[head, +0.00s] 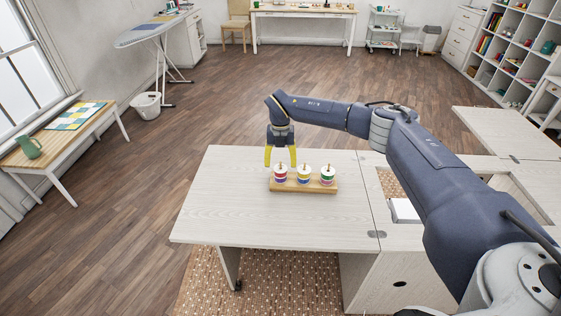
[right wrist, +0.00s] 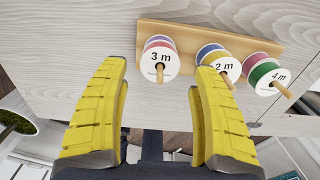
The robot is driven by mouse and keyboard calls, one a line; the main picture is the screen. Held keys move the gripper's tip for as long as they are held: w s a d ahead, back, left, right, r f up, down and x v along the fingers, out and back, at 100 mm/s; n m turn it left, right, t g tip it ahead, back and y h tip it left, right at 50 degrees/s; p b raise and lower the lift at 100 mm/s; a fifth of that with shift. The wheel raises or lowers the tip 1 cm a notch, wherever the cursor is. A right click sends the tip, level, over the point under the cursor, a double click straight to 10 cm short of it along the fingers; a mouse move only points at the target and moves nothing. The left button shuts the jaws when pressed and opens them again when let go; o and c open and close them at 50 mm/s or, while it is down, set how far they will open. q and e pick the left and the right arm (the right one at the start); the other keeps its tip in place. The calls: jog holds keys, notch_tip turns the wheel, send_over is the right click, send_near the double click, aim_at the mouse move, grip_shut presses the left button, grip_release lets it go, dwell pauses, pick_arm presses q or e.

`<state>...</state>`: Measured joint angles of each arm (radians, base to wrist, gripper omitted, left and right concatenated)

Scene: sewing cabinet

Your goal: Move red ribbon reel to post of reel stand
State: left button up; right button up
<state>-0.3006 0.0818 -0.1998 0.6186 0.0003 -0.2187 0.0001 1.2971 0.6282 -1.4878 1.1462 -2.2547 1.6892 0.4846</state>
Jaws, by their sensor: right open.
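The reel stand (head: 331,189) is a wooden base with three posts on the table, each bearing colored reels under a white top. The reel with a red band (head: 281,175) is on the left post; in the right wrist view its white face (right wrist: 160,60) reads "3 m". A yellow-banded reel (head: 303,175) is on the middle post and a green-banded one (head: 327,176) on the right post. My right gripper (head: 280,158) is open with yellow fingers, just behind and above the left post. In the right wrist view, its fingers (right wrist: 160,105) are apart and empty. My left gripper is out of view.
The pale table (head: 225,200) is clear left of the stand. To the right, a cabinet opening (head: 390,183) with a white item lies beneath my right arm. A bench (head: 60,135) with a green mug stands at far left, apart from the table.

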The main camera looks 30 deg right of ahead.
notch_tip(320, 180, up, 12)
dwell(0.6)
